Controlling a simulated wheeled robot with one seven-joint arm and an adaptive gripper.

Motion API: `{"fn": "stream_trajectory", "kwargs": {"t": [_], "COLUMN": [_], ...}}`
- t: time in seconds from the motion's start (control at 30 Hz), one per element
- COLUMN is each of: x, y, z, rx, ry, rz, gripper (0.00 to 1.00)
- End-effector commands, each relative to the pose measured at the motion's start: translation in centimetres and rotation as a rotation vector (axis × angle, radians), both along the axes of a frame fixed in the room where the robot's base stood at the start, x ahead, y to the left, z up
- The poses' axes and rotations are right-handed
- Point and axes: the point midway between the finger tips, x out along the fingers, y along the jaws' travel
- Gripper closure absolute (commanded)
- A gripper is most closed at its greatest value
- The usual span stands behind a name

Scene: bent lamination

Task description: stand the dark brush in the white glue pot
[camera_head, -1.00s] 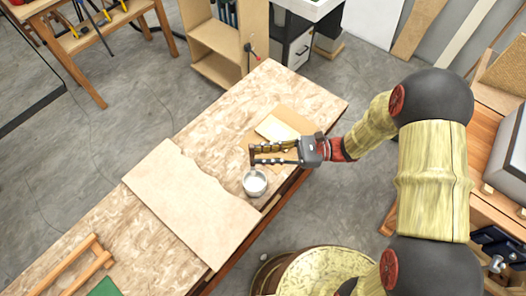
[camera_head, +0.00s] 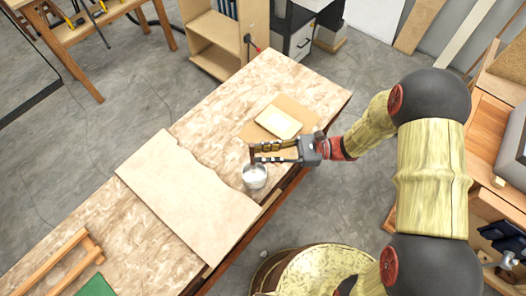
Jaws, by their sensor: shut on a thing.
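The white glue pot (camera_head: 255,177) stands upright on the bench near its front edge. My gripper (camera_head: 254,153) reaches in from the right, with its fingertips just above the pot's far rim in the picture. It is shut on the dark brush (camera_head: 252,158), of which only a short brown piece shows between the fingertips. The brush looks roughly upright. Its lower end is hard to make out against the pot, and I cannot tell whether it is inside the pot or above it.
A pale board with one ragged edge (camera_head: 185,200) lies left of the pot. A cream block (camera_head: 279,122) lies on a brown sheet (camera_head: 300,112) behind my gripper. A wooden frame (camera_head: 62,265) lies at the lower left. The bench's far end is clear.

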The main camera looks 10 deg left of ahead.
Motion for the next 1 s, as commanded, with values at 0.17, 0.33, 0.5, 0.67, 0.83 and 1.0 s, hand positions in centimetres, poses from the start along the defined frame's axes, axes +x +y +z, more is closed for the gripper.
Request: {"fn": "stream_trajectory", "kwargs": {"t": [0.17, 0.33, 0.5, 0.67, 0.83, 1.0], "x": [0.0, 0.0, 0.0, 0.0, 0.0, 0.0], "y": [0.0, 0.0, 0.0, 0.0, 0.0, 0.0], "z": [-1.4, -2.7, -3.9, -5.0, -5.6, -5.7], "rx": [0.000, 0.000, 0.000, 0.000, 0.000, 0.000], "ry": [0.001, 0.001, 0.001, 0.001, -0.001, -0.001], "rz": [0.000, 0.000, 0.000, 0.000, 0.000, 0.000], "gripper": [1.00, 1.00, 1.00, 1.00, 1.00, 1.00]}}
